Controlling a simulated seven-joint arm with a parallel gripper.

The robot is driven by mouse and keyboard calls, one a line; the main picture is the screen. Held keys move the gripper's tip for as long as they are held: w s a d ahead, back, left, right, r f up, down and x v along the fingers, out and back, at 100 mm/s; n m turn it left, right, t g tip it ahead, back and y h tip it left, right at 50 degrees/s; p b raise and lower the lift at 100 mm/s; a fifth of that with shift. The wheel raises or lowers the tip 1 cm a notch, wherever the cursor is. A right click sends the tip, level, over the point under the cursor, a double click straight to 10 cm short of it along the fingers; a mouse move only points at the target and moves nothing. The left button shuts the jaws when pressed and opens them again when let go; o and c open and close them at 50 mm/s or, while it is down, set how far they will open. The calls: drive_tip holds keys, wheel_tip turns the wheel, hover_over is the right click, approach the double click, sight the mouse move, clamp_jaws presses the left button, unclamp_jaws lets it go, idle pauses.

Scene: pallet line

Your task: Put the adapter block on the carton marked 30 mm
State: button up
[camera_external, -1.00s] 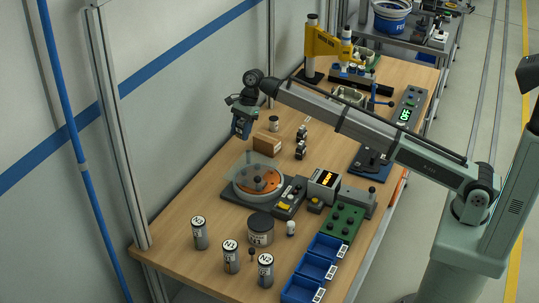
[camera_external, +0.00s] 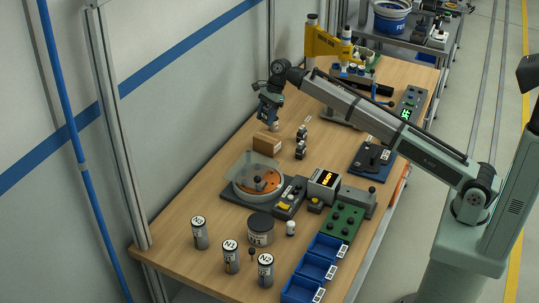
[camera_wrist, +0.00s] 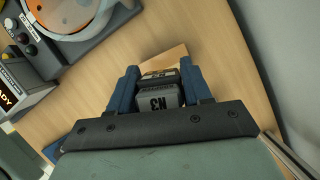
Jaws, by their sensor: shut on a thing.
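My gripper (camera_external: 268,114) is at the far left part of the bench, just behind a small brown carton (camera_external: 267,143).
Two small dark items (camera_external: 301,141) stand right of the carton. A round orange turntable (camera_external: 258,182) with a clear cover is nearer. Canisters (camera_external: 231,257), a dark jar (camera_external: 261,230) and blue bins (camera_external: 315,267) fill the near end. A yellow press (camera_external: 325,43) stands at the back.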

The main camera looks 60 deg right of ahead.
sight(263, 138)
drive_tip(key=shift+f, duration=3.15)
drive_tip(key=o, duration=1.1)
drive_tip(key=shift+f, duration=0.15)
drive_tip(key=v, duration=1.2)
drive_tip(key=shift+r, duration=0.2)
